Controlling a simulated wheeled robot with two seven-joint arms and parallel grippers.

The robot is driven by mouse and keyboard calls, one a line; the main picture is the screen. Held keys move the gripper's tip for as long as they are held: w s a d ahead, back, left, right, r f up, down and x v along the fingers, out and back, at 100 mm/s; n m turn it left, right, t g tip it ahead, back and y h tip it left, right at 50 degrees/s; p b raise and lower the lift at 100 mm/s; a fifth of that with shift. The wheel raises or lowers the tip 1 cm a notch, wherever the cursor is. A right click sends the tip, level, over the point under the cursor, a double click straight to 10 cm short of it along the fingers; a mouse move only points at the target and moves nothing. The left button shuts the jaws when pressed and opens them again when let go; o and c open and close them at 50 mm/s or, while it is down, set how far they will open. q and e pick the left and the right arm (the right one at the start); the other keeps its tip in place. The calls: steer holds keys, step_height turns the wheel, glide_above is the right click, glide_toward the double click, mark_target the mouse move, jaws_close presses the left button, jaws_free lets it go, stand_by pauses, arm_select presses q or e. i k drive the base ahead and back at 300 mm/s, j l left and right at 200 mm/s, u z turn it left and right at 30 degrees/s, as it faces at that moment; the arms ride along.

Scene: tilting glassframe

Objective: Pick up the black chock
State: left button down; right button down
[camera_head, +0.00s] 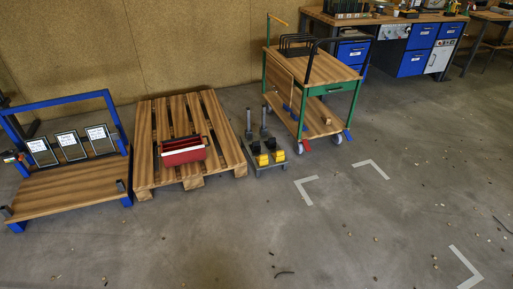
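No thing in view can be told for certain as the black chock. The closest match is a small black shape (256,148) beside a yellow piece (262,160) on a low grey rack on the floor. A second black shape (271,144) sits to its right, by another yellow piece (278,156). They are too small to tell whether black and yellow are separate parts. Neither of my grippers is in view.
A wooden pallet (226,135) with a red toolbox (182,151) lies left of the rack. A green-framed wooden cart (335,72) stands behind it to the right. A blue-framed platform trolley (70,192) is far left. The front floor is mostly clear, with small debris.

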mark_target(255, 146)
steer(key=i+l+u, duration=0.2)
steer(key=i, duration=0.35)
steer(key=i+u, duration=0.2)
steer(key=i, duration=0.35)
steer(key=i+l+u, duration=0.2)
steer(key=i, duration=0.3)
steer(key=l, duration=0.1)
